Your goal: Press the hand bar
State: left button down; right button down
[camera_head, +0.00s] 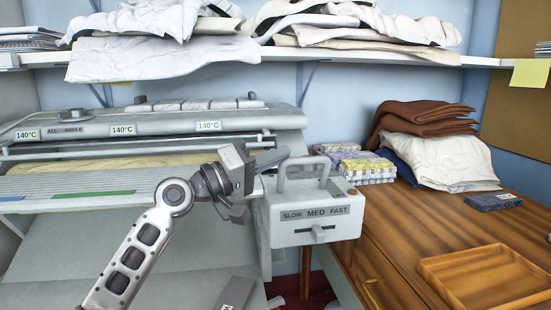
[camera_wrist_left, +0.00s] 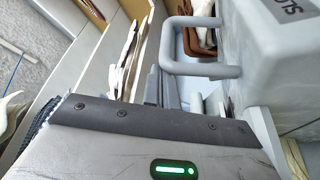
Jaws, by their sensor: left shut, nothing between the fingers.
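The hand bar appears to be the grey loop-shaped bar (camera_head: 303,160) on top of the ironer's grey speed box (camera_head: 312,228), marked SLOW, MED, FAST. In the left wrist view the bar (camera_wrist_left: 205,70) stands out from the box (camera_wrist_left: 275,55), just right of the fingers. My left gripper (camera_head: 282,156) is shut and empty, its fingers pointing right, close beside the bar's left leg. I cannot tell whether they touch; the left wrist view (camera_wrist_left: 160,90) suggests a small gap. My right gripper is not in view.
The ironer (camera_head: 150,125), with 140°C labels, fills the left side. A shelf (camera_head: 400,60) with linens hangs above. A wooden table (camera_head: 400,235) on the right holds folded cloths (camera_head: 445,160), small boxes (camera_head: 365,168) and a wooden tray (camera_head: 490,280). The table's middle is clear.

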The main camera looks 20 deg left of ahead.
pick_arm(q)
notch_tip(320, 180, up, 2)
jog(key=w+a, duration=0.2)
jog(key=w, duration=0.1)
jog(key=b+v, duration=0.1)
jog(key=v, duration=0.9)
jog(key=shift+s, duration=0.35)
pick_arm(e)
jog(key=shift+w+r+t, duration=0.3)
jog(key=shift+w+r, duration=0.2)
pick_arm(q)
jog(key=shift+d+r, duration=0.1)
jog(key=shift+r, duration=0.15)
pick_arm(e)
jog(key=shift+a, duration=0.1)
